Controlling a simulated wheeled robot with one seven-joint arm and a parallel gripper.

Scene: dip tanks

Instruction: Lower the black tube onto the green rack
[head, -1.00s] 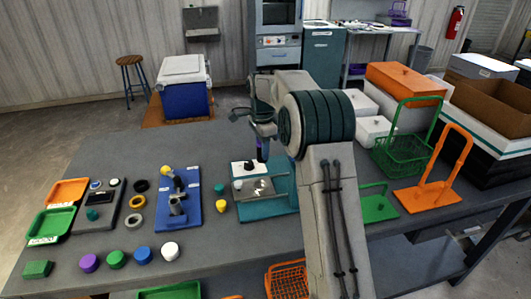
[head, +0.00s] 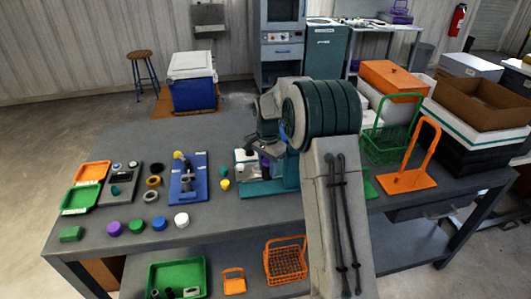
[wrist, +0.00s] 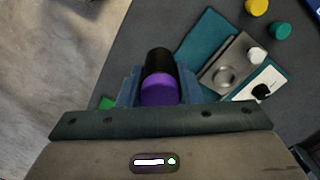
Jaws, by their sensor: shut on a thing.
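My gripper (wrist: 160,95) is shut on the black tube (wrist: 159,62), which has a purple end facing the wrist camera (wrist: 159,91). In the head view the tube's purple part (head: 265,165) shows small beside the arm, in front of the teal board. The tube appears held above the table, but its height is hard to tell. The green rack (head: 369,188) is mostly hidden behind my arm; only a sliver shows in the head view. A small green patch (wrist: 106,103) shows at the left of my gripper in the wrist view, perhaps part of it.
The teal board (head: 258,187) with a metal block lies near my gripper. An orange handled rack (head: 406,181) and a green wire basket (head: 388,145) stand to the right. Coloured caps, a blue board (head: 188,192) and trays lie left. The table's left rear is clear.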

